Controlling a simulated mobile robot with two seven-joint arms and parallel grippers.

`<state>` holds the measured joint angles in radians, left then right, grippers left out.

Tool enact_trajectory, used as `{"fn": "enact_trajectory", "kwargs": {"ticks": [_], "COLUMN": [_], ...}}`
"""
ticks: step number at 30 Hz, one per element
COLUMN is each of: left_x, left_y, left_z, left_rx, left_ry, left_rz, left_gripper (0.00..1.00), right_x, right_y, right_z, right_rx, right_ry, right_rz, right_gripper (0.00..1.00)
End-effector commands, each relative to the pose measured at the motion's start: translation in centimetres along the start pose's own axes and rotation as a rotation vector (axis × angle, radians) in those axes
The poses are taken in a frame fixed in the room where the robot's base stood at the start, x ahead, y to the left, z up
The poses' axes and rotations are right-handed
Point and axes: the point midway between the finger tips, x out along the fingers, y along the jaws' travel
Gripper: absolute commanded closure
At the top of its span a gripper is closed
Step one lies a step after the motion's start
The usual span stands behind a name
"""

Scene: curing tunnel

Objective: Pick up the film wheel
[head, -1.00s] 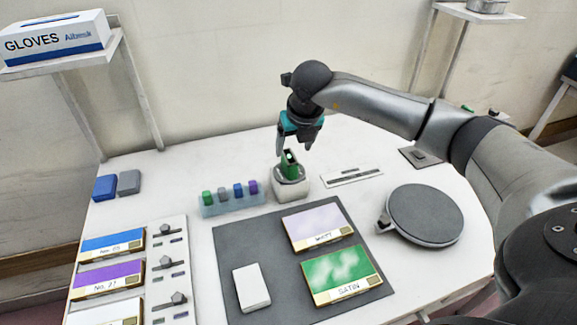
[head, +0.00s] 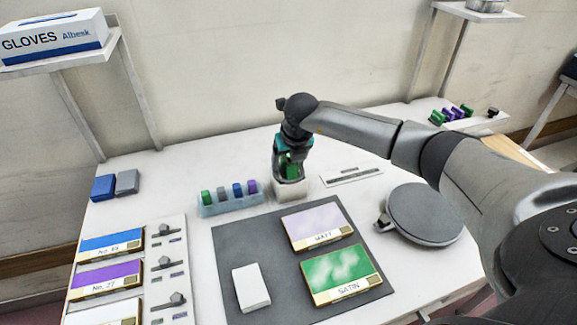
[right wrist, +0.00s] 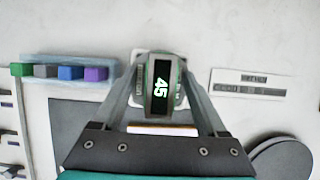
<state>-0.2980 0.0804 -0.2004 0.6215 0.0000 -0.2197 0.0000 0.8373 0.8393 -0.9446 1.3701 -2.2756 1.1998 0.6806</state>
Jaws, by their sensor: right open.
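The film wheel (right wrist: 161,88) is a green-rimmed piece with a dark face reading 45. It stands in a white holder (head: 291,190) at the back middle of the table, and its green side (head: 290,171) shows in the head view between my fingers. My right gripper (head: 287,176) is lowered over it from above. In the right wrist view its open fingers stand one on each side of the wheel; whether they touch it I cannot tell. My left gripper is not in view.
A pale rack (head: 231,206) of small coloured blocks stands just left of the holder. A flat ruled strip (head: 351,176) lies to its right. A dark mat (head: 240,240) with sample panels is in front, and a round grey plate (head: 424,213) is at right.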

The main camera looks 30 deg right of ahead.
Motion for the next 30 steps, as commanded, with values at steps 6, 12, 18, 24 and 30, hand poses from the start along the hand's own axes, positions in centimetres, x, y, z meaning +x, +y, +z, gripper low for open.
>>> {"fn": "enact_trajectory", "kwargs": {"ticks": [6,12,18,24,30], "left_x": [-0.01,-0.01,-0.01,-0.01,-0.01], "left_y": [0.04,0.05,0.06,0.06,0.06], "left_z": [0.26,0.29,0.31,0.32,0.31], "left_rx": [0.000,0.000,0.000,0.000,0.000], "left_ry": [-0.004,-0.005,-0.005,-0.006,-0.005], "left_rz": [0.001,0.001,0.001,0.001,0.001], "left_gripper": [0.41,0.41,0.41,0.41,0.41], "right_x": [-0.03,-0.05,-0.06,-0.06,-0.12], "right_y": [-0.01,-0.02,-0.03,-0.03,-0.02], "right_z": [0.00,0.01,0.02,0.03,0.11], "right_rx": [0.000,0.001,0.001,0.001,0.001], "right_ry": [0.000,0.000,0.000,0.000,-0.002], "right_rz": [0.000,0.000,0.000,0.000,0.000], "right_gripper": [0.44,0.67,0.89,1.00,1.00]}}
